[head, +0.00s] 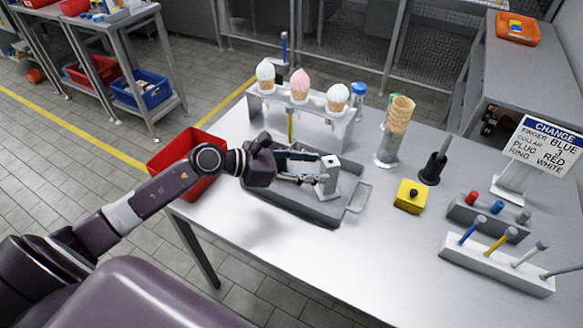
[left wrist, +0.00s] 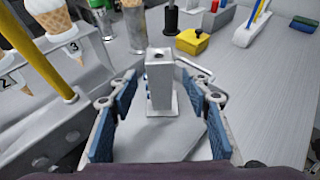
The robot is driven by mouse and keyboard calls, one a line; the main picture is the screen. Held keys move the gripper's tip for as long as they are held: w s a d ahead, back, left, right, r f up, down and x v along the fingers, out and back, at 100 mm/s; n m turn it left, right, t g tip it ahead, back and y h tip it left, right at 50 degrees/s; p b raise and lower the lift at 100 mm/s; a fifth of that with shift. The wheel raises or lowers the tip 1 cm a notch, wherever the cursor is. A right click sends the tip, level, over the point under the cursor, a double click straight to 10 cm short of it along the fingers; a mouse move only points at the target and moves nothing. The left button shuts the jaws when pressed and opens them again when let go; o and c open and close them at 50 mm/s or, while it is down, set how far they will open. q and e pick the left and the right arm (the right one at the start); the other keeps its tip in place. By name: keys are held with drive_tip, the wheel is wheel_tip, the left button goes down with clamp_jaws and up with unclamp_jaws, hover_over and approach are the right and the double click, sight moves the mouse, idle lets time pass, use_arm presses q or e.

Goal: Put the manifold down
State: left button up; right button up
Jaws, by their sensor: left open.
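The manifold, which I take to be the pale grey upright block (head: 328,177) with a hole in its top, stands at the right part of the grey tray (head: 293,205). In the left wrist view the block (left wrist: 160,84) stands upright on a flat base. My left gripper (head: 308,171) reaches over the tray from the left and is open. In the left wrist view its blue-padded fingers (left wrist: 160,100) are spread to either side of the block, with gaps showing on both sides. My right gripper is in no view.
A rack of ice cream cones (head: 301,105) stands behind the tray, a red bin (head: 181,157) to its left. A cone stack (head: 399,116), yellow block (head: 411,196), peg holders (head: 495,264) and sign (head: 545,140) are on the right. The table's front middle is clear.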

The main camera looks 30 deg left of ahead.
use_arm(q)
drive_tip(key=b+v, duration=0.1)
drive_tip(key=v, duration=0.5)
drive_tip(key=shift+s+a, duration=0.2)
drive_tip(key=shift+a, duration=0.05)
drive_tip(key=shift+r, duration=0.15)
